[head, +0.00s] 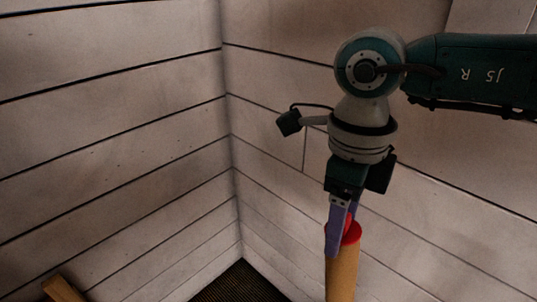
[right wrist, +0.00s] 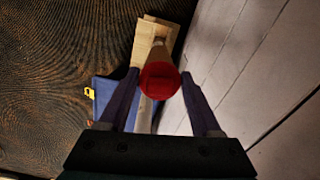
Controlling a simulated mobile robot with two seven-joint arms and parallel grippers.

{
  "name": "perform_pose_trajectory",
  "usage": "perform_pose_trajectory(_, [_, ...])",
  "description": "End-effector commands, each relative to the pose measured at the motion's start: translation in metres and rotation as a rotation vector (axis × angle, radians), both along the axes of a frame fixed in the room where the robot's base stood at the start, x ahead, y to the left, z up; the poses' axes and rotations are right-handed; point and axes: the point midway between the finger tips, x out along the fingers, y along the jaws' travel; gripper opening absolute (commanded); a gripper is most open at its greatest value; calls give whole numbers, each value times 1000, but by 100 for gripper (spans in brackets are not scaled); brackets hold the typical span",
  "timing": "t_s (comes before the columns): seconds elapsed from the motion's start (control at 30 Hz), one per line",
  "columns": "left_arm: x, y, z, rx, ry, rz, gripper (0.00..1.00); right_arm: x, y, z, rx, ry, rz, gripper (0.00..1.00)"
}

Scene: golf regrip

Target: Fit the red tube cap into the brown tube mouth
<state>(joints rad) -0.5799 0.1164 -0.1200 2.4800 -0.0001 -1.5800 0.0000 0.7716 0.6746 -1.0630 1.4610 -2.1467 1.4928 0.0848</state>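The red tube cap (head: 351,233) sits at the top of the upright brown tube (head: 343,279) in the head view; no gap shows between them. How deep the cap is seated cannot be seen. My right gripper (head: 345,228) points down over it, its purple fingers on either side of the cap. In the right wrist view the cap's round red face (right wrist: 159,82) lies centred between the fingers, which look spread around it with slight room. The near finger hides part of the cap and tube rim in the head view. My left gripper is not in view.
Pale plank walls meet in a corner behind the tube. A dark ribbed surface (head: 243,283) lies at the corner's foot. A brown wooden piece (head: 63,289) shows at bottom left. The right wrist view shows a blue object (right wrist: 104,92) on dark wood grain (right wrist: 50,70) beside the tube.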

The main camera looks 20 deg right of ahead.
Motion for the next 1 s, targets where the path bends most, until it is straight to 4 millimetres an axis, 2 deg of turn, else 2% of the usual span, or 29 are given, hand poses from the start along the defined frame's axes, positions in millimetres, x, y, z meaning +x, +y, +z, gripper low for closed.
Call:
perform_pose_trajectory(0.03, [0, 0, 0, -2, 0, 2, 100, 0, 0, 0, 0, 0, 0, 72])
perform_pose_trajectory(0.23, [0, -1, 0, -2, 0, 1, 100, 0, 0, 0, 0, 0, 0, 95])
perform_pose_trajectory(0.57, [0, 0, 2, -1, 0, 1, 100, 1, 0, 7, 0, -2, 0, 95])
perform_pose_trajectory(1.0, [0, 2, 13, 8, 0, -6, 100, 4, 1, 86, 0, -4, 0, 95])
